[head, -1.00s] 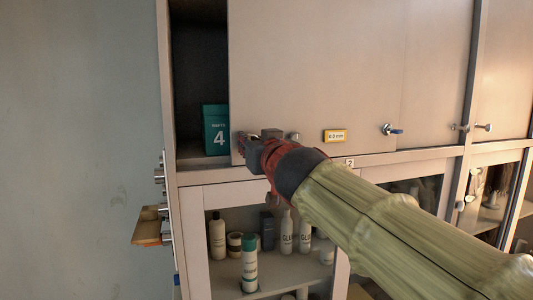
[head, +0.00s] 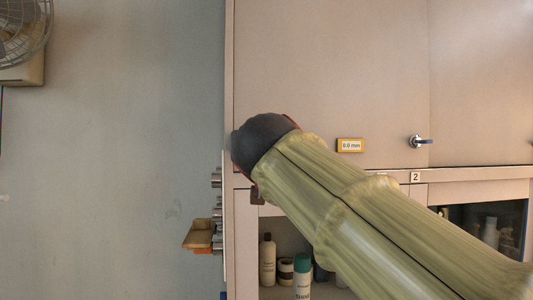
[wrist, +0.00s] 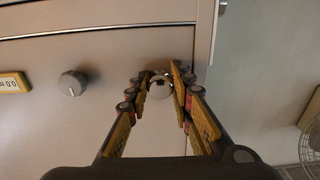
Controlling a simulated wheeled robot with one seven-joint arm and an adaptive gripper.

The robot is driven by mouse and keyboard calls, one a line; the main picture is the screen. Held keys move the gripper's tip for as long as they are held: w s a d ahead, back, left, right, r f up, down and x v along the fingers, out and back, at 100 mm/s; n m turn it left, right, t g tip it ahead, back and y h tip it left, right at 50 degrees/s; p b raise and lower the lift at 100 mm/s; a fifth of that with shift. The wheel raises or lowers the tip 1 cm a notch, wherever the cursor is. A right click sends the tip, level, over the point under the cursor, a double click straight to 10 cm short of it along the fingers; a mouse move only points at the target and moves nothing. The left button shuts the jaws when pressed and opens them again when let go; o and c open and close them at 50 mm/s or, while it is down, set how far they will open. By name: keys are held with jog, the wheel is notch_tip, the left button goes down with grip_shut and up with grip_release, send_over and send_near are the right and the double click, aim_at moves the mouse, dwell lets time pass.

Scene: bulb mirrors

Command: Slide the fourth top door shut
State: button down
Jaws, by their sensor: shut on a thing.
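The pale top sliding door (head: 330,70) covers the left end of the upper cabinet in the head view. Its left edge lies along the cabinet's left side post (head: 230,60), and no dark opening shows there. In the wrist view the door's surface (wrist: 60,125) fills the left side. My gripper (wrist: 161,82) is shut on a small round metal knob (wrist: 160,91) near the door's edge. In the head view the knob and my fingertips are hidden behind my wrist.
A second round knob (wrist: 72,83) sits beside my gripper. Bottles (head: 268,260) stand below. A wooden ledge (head: 199,234) sticks out left. A fan (head: 22,30) is at upper left.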

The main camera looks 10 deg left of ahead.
jog(key=c, duration=1.5)
grip_release()
jog(key=shift+d, duration=0.1)
jog(key=shift+c, duration=0.2)
jog(key=v, duration=1.2)
jog(key=shift+w, duration=0.1)
